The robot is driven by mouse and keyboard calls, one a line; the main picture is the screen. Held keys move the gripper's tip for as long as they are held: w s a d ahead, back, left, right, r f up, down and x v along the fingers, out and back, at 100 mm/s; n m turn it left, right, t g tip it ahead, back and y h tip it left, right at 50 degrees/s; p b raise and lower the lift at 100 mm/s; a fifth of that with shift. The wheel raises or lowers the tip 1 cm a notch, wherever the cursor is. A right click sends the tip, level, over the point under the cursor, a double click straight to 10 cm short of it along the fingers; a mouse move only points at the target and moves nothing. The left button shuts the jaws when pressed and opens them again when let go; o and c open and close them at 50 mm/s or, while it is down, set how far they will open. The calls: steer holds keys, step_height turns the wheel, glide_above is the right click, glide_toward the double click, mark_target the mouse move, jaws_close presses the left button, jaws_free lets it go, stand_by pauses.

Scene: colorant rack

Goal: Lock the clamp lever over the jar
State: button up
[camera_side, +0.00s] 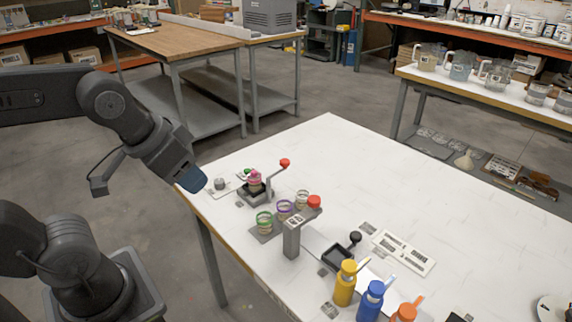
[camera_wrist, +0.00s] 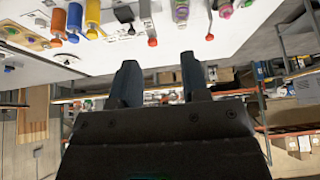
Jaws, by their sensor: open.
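The jar with a pink lid (camera_side: 254,178) stands in the clamp's dark base (camera_side: 252,196) near the table's left corner. The clamp lever (camera_side: 277,172) rises to the right of the jar, tilted up and away, with a red knob (camera_side: 285,162) at its tip. The lever is not over the jar. My gripper (camera_side: 190,182) is left of the clamp, at the table edge, apart from it. In the wrist view my gripper (camera_wrist: 162,75) is open, with nothing between its fingers; the red knob (camera_wrist: 209,37) and pink-lidded jar (camera_wrist: 225,10) show beyond.
Several open jars, one with a green rim (camera_side: 264,222), stand in front of the clamp. Yellow (camera_side: 345,283), blue (camera_side: 370,301) and orange bottles line the front edge. The table's far right is mostly clear.

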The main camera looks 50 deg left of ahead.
steer(key=shift+n+g+y, duration=0.7)
steer(key=shift+y, duration=0.2)
steer(key=w, duration=0.3)
steer(key=w+a+r, duration=0.1)
steer(key=w, duration=0.5)
steer(key=shift+w+a+r, duration=0.2)
steer(key=shift+w+r, duration=0.15)
steer(key=shift+w, duration=0.05)
steer(key=c, duration=0.7)
steer(key=shift+n+g+y, duration=0.3)
steer(key=shift+n+y, duration=0.1)
steer(key=shift+y, duration=0.3)
steer(key=w, duration=0.2)
steer(key=w+f, duration=0.1)
steer(key=w, duration=0.4)
steer(key=shift+w+a+f, duration=0.2)
steer(key=shift+w+a, duration=0.05)
steer(key=shift+a, duration=0.05)
jaws_close()
steer(key=w+f+n+y, duration=0.2)
steer(key=w+f+y, duration=0.1)
steer(key=w+f, duration=1)
steer(key=w, duration=0.4)
steer(key=shift+g+y, duration=0.3)
steer(key=shift+g, duration=0.1)
